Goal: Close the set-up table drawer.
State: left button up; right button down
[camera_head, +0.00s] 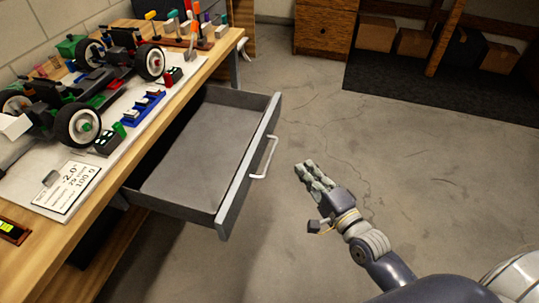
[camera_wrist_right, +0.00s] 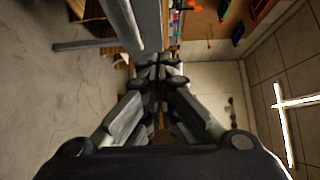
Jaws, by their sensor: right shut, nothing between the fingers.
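The drawer (camera_head: 185,160) of the set-up table (camera_head: 222,62) is pulled out and looks empty in the head view. Its grey front carries a pale bar handle (camera_head: 265,158) that faces right. My right gripper (camera_head: 307,168) is to the right of the handle, apart from it, with its fingers shut and empty. In the right wrist view the shut fingers (camera_wrist_right: 158,70) fill the middle, and a grey panel (camera_wrist_right: 148,20), perhaps the drawer front, shows just beyond them. My left gripper is not in view.
An RC car (camera_head: 85,85) stands on a white board on the tabletop, with tools in a rack (camera_head: 185,25) behind it. A wooden cabinet (camera_head: 323,28) and shelved boxes (camera_head: 413,42) are at the back. The concrete floor (camera_head: 400,150) right of the drawer is clear.

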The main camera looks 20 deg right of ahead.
jog(key=b, duration=0.1)
send_near(264, 132)
jog(key=w+d, duration=0.3)
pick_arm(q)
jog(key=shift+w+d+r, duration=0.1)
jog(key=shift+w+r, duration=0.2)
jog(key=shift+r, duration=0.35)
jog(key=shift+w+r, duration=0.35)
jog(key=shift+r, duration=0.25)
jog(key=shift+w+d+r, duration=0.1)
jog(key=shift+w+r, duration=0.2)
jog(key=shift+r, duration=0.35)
pick_arm(e)
jog(key=shift+w+a+f, duration=0.1)
jog(key=shift+w+a, duration=0.35)
jog(key=shift+a, duration=0.4)
jog(key=shift+w+a+f, duration=0.1)
jog(key=shift+w+a, duration=0.3)
jog(key=shift+a, duration=0.5)
